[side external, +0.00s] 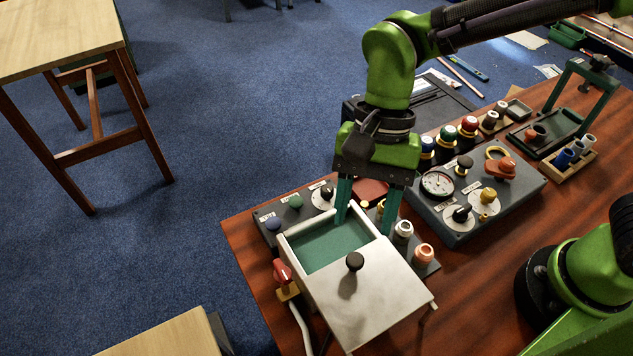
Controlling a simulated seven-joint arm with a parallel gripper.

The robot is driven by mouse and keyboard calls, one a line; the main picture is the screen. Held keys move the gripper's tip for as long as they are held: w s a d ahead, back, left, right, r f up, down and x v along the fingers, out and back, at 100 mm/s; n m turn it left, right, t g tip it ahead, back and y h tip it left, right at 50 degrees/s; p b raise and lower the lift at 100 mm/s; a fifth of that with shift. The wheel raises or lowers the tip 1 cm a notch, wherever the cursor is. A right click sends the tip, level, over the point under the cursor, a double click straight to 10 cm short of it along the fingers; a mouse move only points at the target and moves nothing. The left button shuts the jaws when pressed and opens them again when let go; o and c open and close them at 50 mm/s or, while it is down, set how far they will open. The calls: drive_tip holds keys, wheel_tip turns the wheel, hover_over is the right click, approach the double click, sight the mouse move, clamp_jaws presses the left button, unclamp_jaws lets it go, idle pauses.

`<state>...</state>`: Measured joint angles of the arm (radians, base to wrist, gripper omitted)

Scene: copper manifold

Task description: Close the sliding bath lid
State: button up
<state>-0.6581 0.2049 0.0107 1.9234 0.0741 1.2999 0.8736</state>
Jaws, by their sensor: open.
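The bath (286,248) is a pale box at the front left of the table, with green liquid or lining (332,245) showing in its open far part. Its flat silver lid (372,298) covers the near part and extends towards the picture's bottom right. A round black knob (355,261) stands on the lid near the edge beside the opening. My gripper (364,222) points down over the far right side of the bath. Its green fingers are apart, with nothing seen held between them, and they are beyond the knob in this view. Exact fingertip height is unclear.
A red-handled valve (283,272) is at the bath's left side. A grey panel (461,208) with a gauge and knobs stands to the right. Copper and white-topped fittings (424,252) sit close to the bath's right side. A small control panel (295,208) lies behind it.

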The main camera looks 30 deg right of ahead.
sight(355, 258)
drive_tip(key=x, duration=0.6)
drive_tip(key=shift+s+a+f, duration=0.1)
drive_tip(key=shift+f, duration=0.15)
clamp_jaws()
